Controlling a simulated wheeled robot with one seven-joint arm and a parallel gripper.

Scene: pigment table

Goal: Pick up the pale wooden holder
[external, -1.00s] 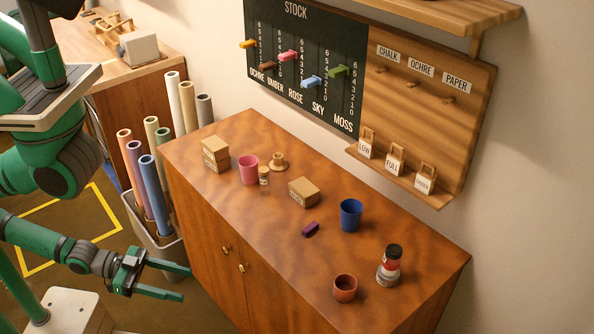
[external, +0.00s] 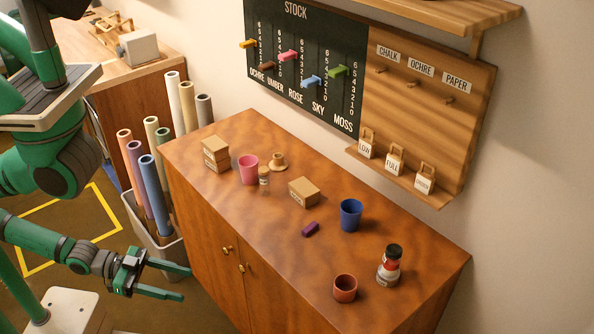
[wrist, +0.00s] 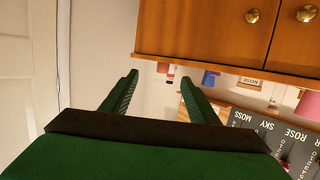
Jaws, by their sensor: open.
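The pale wooden holder (external: 278,163), a small light-tan piece with a wide round base and a narrower top, stands upright near the back edge of the brown cabinet top. It is just right of the pink cup (external: 248,170) and behind a small corked jar (external: 264,177). My gripper (external: 186,282) is open and empty, in front of the cabinet and below its top, well apart from the holder. In the wrist view its two fingers (wrist: 160,92) are spread with nothing between them. I cannot clearly make out the holder there.
On the cabinet (external: 222,125) also stand stacked boxes (external: 216,155), another box (external: 304,191), a purple block (external: 310,229), a blue cup (external: 350,215), a terracotta cup (external: 345,288) and a dark-capped bottle (external: 389,267). A bin of rolls (external: 160,233) stands left of the cabinet.

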